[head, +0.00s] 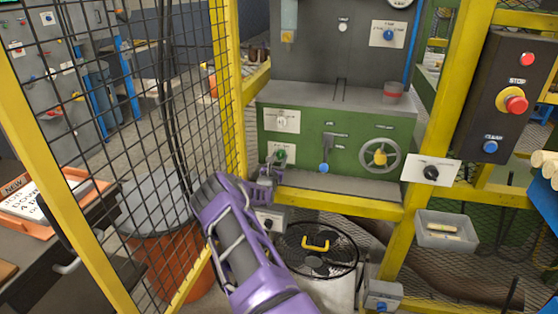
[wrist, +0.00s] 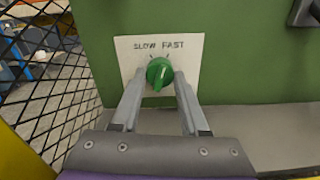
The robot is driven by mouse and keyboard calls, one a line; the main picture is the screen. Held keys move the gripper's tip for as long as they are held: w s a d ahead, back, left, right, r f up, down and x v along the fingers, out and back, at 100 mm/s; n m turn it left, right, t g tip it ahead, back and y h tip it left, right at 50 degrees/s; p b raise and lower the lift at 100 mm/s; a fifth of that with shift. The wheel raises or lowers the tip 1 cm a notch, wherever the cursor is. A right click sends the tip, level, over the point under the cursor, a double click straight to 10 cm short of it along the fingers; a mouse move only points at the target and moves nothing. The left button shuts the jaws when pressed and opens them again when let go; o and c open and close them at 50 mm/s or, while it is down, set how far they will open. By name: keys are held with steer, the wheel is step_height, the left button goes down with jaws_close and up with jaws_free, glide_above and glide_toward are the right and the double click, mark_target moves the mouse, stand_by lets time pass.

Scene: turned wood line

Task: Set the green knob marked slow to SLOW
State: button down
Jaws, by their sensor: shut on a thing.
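The green knob (wrist: 159,72) sits on a white plate (wrist: 190,52) marked SLOW on the left and FAST on the right. In the wrist view its raised grip runs nearly upright, its lower end a little left; I cannot tell for sure which mark it points at. My gripper (wrist: 160,75) is shut on the knob, one finger on each side. In the head view the knob (head: 281,153) shows just above my purple gripper (head: 273,160), on the green machine panel (head: 350,160). The gripper hides part of its plate.
A white-plated knob (head: 282,121) is above, with a lever (head: 326,150) and a handwheel (head: 379,155) to the right. Yellow-framed black mesh (head: 150,110) stands close on the left. A lidded drum (head: 318,255) stands below.

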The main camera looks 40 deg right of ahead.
steer(key=n, duration=0.5)
steer(key=shift+n, duration=0.3)
steer(key=shift+s+n+b, duration=0.1)
steer(key=shift+n+b, duration=0.2)
steer(key=shift+n, duration=1.9)
steer(key=shift+d, duration=0.1)
steer(key=shift+c, duration=2.1)
jaws_free()
step_height(320, 180, up, 10)
steer(key=shift+p, duration=1.15)
